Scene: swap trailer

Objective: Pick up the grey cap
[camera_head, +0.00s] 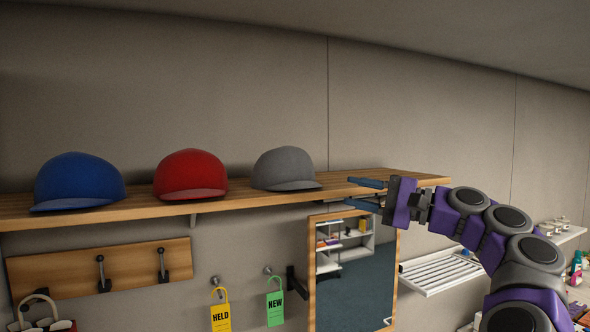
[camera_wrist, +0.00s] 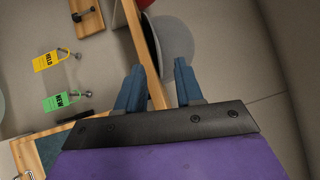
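The grey cap (camera_head: 285,169) sits on the wooden shelf (camera_head: 235,199), at the right of a row of caps. It also shows in the wrist view (camera_wrist: 176,50), beyond the fingertips and partly behind the shelf board. My gripper (camera_head: 362,193) is open and empty, to the right of the grey cap in the head view, with its blue fingers pointing left. In the wrist view my gripper (camera_wrist: 156,80) has its fingers spread on either side of the shelf's edge. The cap is apart from the fingers.
A red cap (camera_head: 190,175) and a blue cap (camera_head: 78,182) sit left of the grey one. Below the shelf hang a yellow HELD tag (camera_head: 221,312), a green NEW tag (camera_head: 275,305) and a mirror (camera_head: 355,280). A white rack (camera_head: 440,270) is at right.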

